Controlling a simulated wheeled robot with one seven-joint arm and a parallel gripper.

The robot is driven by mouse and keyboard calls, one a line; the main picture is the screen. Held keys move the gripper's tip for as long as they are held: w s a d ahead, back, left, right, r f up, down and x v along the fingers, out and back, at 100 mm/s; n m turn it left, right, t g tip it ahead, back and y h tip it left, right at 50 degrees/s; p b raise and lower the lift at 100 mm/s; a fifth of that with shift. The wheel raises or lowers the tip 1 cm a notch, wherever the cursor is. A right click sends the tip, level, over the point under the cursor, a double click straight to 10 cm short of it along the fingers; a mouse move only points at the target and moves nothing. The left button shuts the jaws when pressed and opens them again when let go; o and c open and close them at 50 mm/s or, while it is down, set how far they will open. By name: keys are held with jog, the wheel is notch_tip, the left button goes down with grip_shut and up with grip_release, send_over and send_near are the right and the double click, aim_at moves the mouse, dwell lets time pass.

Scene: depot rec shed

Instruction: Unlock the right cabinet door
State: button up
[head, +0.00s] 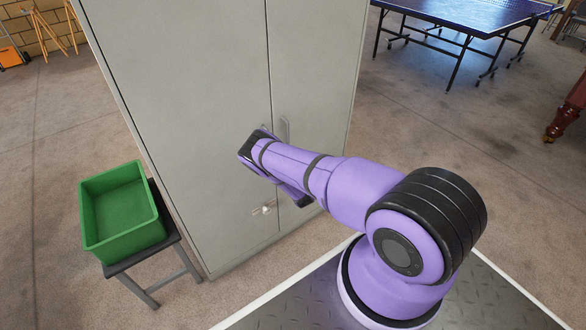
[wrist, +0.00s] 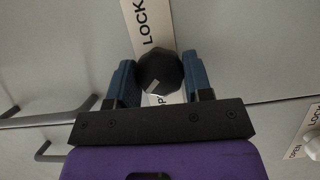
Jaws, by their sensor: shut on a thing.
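The grey cabinet has a left door (head: 185,90) and a narrower right door (head: 312,75) beside it. In the wrist view, my gripper (wrist: 160,75) is shut on a dark faceted knob (wrist: 160,68), with one blue-grey finger on each side. The knob sits on a white label plate (wrist: 150,22) reading LOCK at one end; the other end is partly covered and shows "OP". A small white mark shows on the knob's lower part; which word it points to is unclear. In the head view, my arm hides this knob and the fingertips.
A second, pale knob (wrist: 314,146) with an OPEN/LOCK plate is on the left door; it also shows in the head view (head: 266,209). Door handles (wrist: 62,148) stick out nearby. A green crate (head: 122,210) stands on a stool left of the cabinet.

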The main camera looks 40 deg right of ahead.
dwell(0.4)
jog(key=o, duration=1.3)
jog(key=shift+s, duration=0.1)
jog(key=v, duration=1)
jog(key=shift+s+a+f, duration=0.1)
jog(key=shift+s+f, duration=0.05)
jog(key=shift+s, duration=0.2)
